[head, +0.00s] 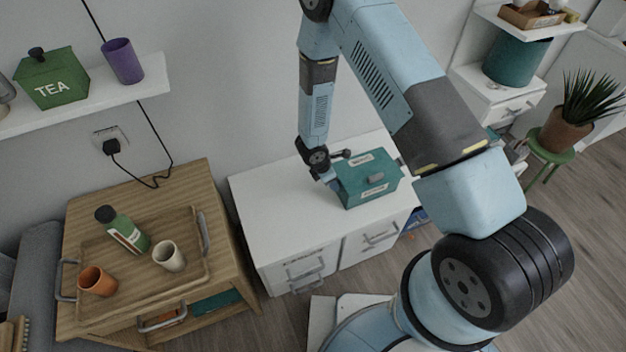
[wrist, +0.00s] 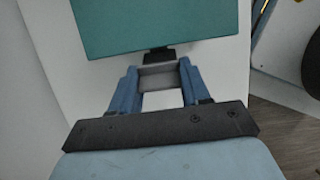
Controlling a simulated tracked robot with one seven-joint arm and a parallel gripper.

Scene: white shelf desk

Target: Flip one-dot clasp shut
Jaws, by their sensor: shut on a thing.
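A teal box (head: 362,187) with pale labels stands on the white desk. It also fills the top of the wrist view (wrist: 155,22). A grey clasp (head: 376,179) sits on its front long side. My gripper (head: 331,181) is at the box's left end. In the wrist view, my gripper (wrist: 158,78) has its two blue fingers shut on a grey clasp piece (wrist: 158,76), which meets a dark mount at the box edge. I cannot make out any dots on the clasps. In the head view, my gripper hides the held clasp.
The white desk top (head: 275,205) is clear left of the box. A wooden cabinet (head: 190,185) with a tray (head: 205,265), bottle and cups stands further left. A potted plant (head: 566,125) is at the far right.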

